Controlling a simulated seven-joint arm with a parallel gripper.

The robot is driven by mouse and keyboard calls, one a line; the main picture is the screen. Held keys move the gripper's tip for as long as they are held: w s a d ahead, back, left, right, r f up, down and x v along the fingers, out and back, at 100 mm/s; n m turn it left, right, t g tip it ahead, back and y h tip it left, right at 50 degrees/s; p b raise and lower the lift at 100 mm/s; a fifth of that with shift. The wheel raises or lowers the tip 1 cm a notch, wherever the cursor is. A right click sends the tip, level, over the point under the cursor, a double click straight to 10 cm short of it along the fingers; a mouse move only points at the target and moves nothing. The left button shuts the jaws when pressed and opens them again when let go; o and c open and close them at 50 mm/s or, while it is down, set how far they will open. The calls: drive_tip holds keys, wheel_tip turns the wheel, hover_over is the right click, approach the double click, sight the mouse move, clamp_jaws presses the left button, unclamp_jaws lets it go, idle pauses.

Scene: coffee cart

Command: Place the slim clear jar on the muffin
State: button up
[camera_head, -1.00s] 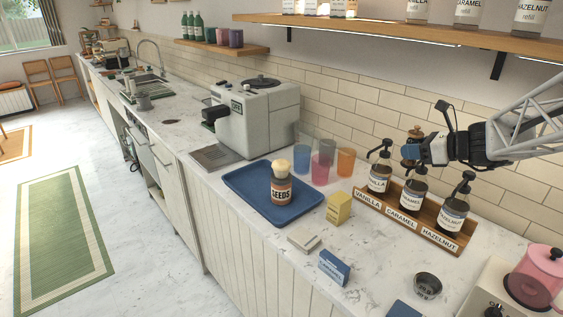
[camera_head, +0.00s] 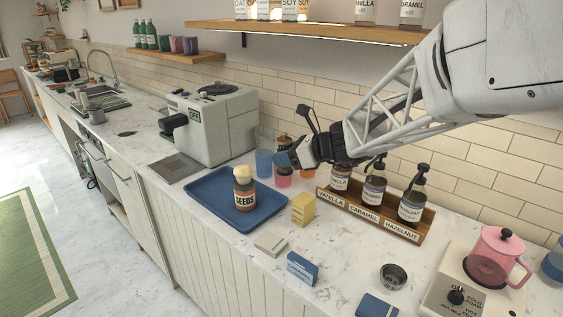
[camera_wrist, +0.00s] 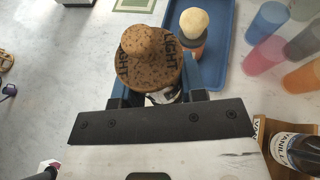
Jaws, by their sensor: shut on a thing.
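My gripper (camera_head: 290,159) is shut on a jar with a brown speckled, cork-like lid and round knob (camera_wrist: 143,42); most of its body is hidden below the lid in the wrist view. In the head view the held jar (camera_head: 284,142) shows dark contents behind my blue fingers, raised above the counter to the right of the tray. A jar labelled SEEDS (camera_head: 244,198) with a cream, rounded top stands upright on the blue tray (camera_head: 210,207). It also shows beyond the held jar in the wrist view (camera_wrist: 193,24). I cannot make out a separate muffin.
Coloured cups, including a blue one (camera_head: 264,162), stand behind the tray. A yellow box (camera_head: 303,209) is right of it. A wooden rack (camera_head: 372,219) holds pump bottles. A grey machine (camera_head: 218,124) stands left of the cups. Shelves hang above.

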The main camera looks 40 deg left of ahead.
drive_tip(key=s+a, duration=0.4)
drive_tip(key=s, duration=0.3)
drive_tip(key=shift+s+f+n+g+h, duration=0.25)
drive_tip(key=shift+f+n+g+h, duration=0.05)
drive_tip(key=shift+g, duration=0.1)
drive_tip(key=shift+a, duration=0.2)
hover_over(243, 167)
drive_tip(key=shift+w+f, duration=0.1)
drive_tip(key=shift+f, duration=0.65)
drive_tip(key=shift+f, duration=1.75)
drive_tip(key=shift+f, duration=0.1)
drive_tip(key=o, duration=1)
drive_tip(key=shift+o, duration=0.2)
